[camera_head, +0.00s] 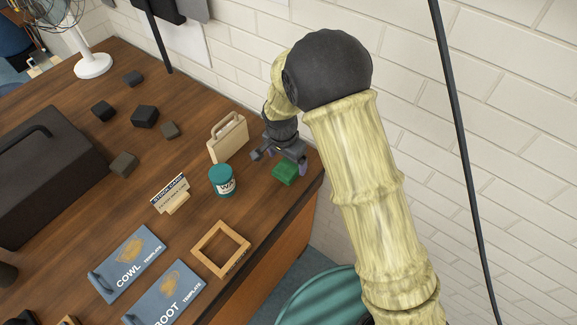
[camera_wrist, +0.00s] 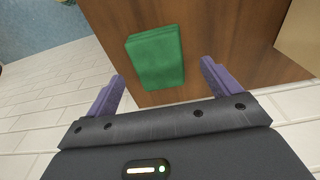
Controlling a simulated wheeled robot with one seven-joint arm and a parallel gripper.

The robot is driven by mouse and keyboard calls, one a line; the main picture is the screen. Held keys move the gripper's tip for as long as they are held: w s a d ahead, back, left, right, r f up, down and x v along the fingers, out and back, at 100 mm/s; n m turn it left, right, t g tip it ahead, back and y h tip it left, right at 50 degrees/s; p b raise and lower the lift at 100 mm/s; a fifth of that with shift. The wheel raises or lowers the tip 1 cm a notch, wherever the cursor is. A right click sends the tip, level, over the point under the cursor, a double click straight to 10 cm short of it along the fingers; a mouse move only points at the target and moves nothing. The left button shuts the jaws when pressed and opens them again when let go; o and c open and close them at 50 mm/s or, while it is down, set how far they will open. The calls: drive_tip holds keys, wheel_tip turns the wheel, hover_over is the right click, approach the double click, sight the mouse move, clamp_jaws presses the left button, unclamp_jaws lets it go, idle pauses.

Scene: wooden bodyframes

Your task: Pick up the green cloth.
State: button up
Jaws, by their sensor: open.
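The green cloth (camera_head: 285,173) is a small folded block lying on the wooden table near its right edge. In the wrist view the cloth (camera_wrist: 156,58) lies ahead of the fingertips and roughly between their lines, a little left of the middle. My gripper (camera_head: 277,160) is above and just behind the cloth in the head view. In the wrist view my gripper (camera_wrist: 162,80) is open, with two purple fingers spread apart and nothing between them. The fingers appear apart from the cloth; the exact height gap is hard to tell.
A teal-lidded jar (camera_head: 223,181) and a beige case (camera_head: 228,138) stand left of the cloth. A wooden frame (camera_head: 221,249) lies nearer the front edge. Several dark blocks and a dark toolbox (camera_head: 45,175) are farther left. A white brick wall (camera_head: 510,120) is close behind the table's right end.

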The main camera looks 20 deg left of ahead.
sight(288, 165)
drive_tip(key=shift+w+d+f+p, duration=0.15)
drive_tip(key=shift+f+p, duration=0.1)
drive_tip(key=shift+f, duration=0.7)
drive_tip(key=shift+w+f+p, duration=0.15)
drive_tip(key=shift+f+p, duration=0.05)
drive_tip(key=shift+f, duration=0.7)
drive_tip(key=c, duration=1.1)
drive_tip(key=shift+o, duration=0.2)
drive_tip(key=shift+r, duration=0.1)
wheel_tip(288, 165, up, 10)
drive_tip(key=b, duration=0.2)
drive_tip(key=shift+o, duration=0.5)
